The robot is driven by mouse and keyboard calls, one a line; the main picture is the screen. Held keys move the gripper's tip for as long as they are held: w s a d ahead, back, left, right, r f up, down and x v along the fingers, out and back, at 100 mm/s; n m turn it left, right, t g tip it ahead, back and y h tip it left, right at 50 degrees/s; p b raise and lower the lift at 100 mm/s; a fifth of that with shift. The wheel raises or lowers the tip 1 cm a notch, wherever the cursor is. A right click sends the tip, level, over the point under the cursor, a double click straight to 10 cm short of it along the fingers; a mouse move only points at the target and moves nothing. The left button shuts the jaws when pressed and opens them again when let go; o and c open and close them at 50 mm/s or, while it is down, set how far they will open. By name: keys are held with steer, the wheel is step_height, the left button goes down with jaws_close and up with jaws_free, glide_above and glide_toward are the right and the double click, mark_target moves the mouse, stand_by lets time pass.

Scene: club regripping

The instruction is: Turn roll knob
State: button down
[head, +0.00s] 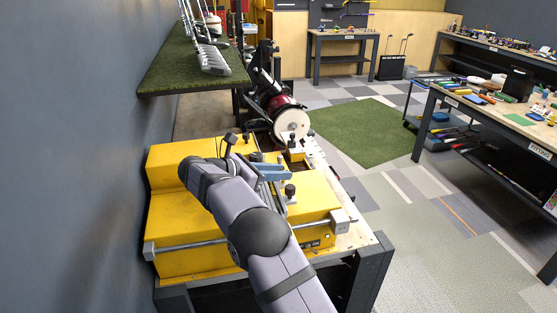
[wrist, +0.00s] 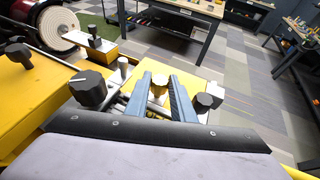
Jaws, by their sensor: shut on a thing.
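My gripper (wrist: 160,80) has two blue fingers, one on each side of a small brass-coloured knob (wrist: 159,86), and is shut on it. In the head view my gripper (head: 275,172) is over the yellow machine (head: 185,225), its fingers largely side-on. Several black knobs stand around it: a large faceted one (wrist: 88,88) to the left of the fingers, a rounded one (wrist: 205,101) to the right, and another (head: 290,190) on the machine in the head view. No label shows which is the roll knob. My arm hides part of the machine.
A white-faced wheel (head: 292,124) sits behind the machine. A turf-covered shelf (head: 190,66) with club heads overhangs at the left. A metal bar (head: 240,237) crosses the machine's front. A workbench (head: 500,115) with tools stands right; the floor between is clear.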

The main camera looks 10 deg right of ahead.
steer(key=shift+w+m+g+p, duration=0.1)
steer(key=shift+m+g+p, duration=0.7)
steer(key=shift+p, duration=2.2)
steer(key=shift+f+m+g+p, duration=0.15)
steer(key=shift+m+g+p, duration=0.25)
steer(key=shift+p, duration=0.8)
steer(key=c, duration=1.5)
jaws_free()
steer(key=shift+w, duration=0.1)
steer(key=shift+r+b, duration=0.3)
steer(key=shift+r, duration=0.25)
step_height(320, 180, up, 9)
steer(key=p, duration=0.3)
steer(key=shift+p, duration=0.35)
